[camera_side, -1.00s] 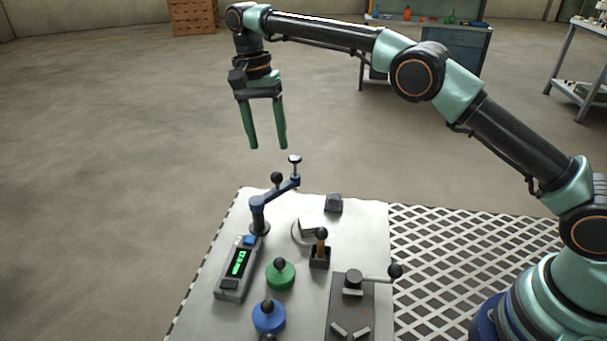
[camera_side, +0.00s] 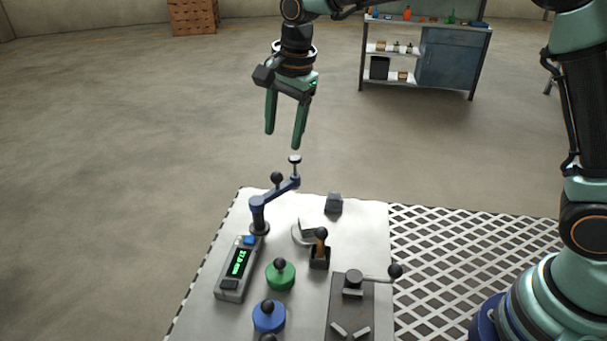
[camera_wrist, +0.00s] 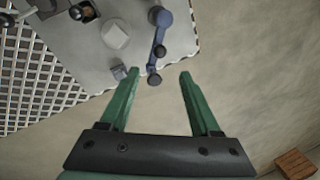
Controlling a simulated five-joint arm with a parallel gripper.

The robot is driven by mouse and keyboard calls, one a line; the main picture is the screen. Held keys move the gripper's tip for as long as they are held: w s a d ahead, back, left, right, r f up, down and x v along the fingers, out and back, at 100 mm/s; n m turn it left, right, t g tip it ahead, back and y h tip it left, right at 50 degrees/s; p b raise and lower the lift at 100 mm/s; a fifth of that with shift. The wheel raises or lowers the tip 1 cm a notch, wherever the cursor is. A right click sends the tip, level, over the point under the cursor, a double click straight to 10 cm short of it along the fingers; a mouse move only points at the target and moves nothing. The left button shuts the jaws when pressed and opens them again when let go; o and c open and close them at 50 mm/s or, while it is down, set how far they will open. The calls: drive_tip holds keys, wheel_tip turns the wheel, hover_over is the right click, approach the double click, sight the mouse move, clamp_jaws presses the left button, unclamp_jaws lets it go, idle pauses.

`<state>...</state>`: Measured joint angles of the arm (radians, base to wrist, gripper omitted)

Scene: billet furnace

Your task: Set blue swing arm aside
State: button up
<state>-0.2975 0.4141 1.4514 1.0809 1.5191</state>
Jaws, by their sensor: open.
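The blue swing arm (camera_side: 275,191) stands on a post near the far left edge of the white table. It reaches toward the far right, with a black knob on its middle and a small round disc on a pin at its end. My gripper (camera_side: 284,138) is open and empty, above and apart from the disc end in the side view. In the wrist view, the swing arm (camera_wrist: 160,37) lies beyond the fingertips of my gripper (camera_wrist: 158,73), its disc end pointing toward the gap between them.
The white table (camera_side: 365,235) holds a meter with a green display (camera_side: 239,262), a green knobbed disc (camera_side: 280,275), a blue knobbed disc (camera_side: 268,316), a brown-handled lever (camera_side: 320,252), a clamp plate with a side handle (camera_side: 353,300) and a small grey block (camera_side: 334,204).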

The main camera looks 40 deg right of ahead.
sight(277, 173)
drive_tip(key=f, duration=0.3)
drive_tip(key=w+f, duration=0.1)
drive_tip(key=f, duration=0.3)
drive_tip(key=w+f, duration=0.1)
drive_tip(key=f, duration=0.2)
drive_tip(key=shift+a+f, duration=0.2)
drive_tip(key=shift+a, duration=0.15)
clamp_jaws()
idle(0.9)
